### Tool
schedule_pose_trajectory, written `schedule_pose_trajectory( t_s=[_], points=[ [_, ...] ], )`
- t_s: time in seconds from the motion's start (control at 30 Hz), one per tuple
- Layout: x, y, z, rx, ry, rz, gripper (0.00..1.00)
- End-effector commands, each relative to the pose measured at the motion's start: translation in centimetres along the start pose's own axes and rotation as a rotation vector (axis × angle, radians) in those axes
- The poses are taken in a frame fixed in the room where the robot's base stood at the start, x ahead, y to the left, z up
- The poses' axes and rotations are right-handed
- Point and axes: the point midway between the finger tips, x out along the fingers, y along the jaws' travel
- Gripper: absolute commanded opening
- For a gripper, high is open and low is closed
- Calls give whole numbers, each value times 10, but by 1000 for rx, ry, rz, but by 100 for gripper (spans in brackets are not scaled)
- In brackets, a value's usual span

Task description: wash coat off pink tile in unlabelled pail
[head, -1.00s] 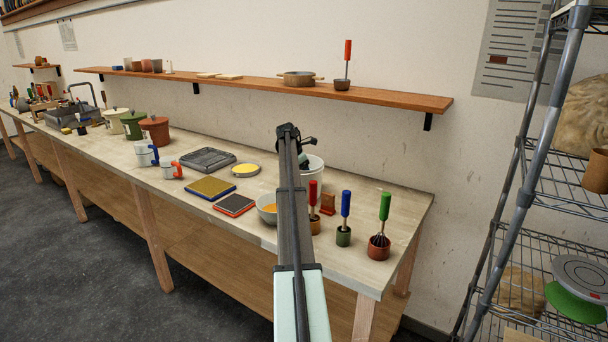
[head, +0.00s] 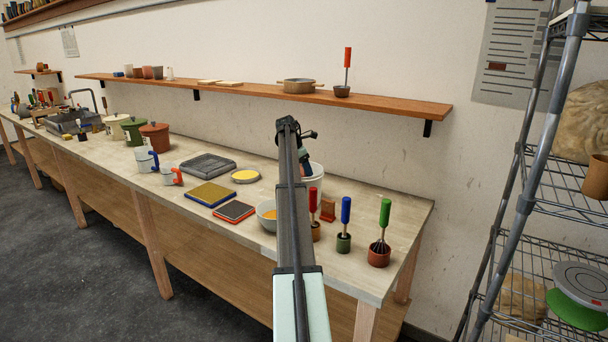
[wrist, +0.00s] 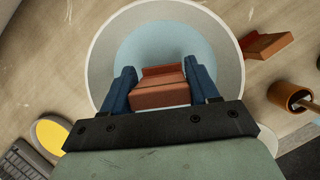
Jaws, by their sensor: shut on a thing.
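My gripper (wrist: 160,92) is shut on a reddish-brown tile (wrist: 160,95), held between its two blue fingers. The tile and fingers are over the mouth of a white pail (wrist: 108,52) with pale blue liquid inside. From above, I cannot tell whether the tile's lower edge touches the liquid. In the head view my gripper (head: 304,160) is partly hidden behind my arm, at the rim of the pail (head: 315,182). I see no label on the visible part of the pail.
A small reddish block or stand (head: 328,210) is beside the pail, close to the red-handled tool (head: 313,204). Blue-handled (head: 345,212) and green-handled (head: 384,220) tools stand nearby. The wall is behind the pail.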

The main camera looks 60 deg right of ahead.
Motion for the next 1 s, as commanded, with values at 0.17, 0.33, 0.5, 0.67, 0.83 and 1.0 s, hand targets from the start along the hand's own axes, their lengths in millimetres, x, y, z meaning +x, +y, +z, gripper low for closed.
schedule_pose_trajectory(
  t_s=[0.17,0.33,0.5,0.67,0.83,1.0],
  points=[
    [-14,0,6,0,0,0,28],
    [-26,0,11,0,0,0,28],
    [-39,1,16,0,0,0,28],
    [-51,0,21,0,0,-1,28],
    [-64,1,27,0,0,0,28],
    [-73,0,30,0,0,0,28]
  ],
)
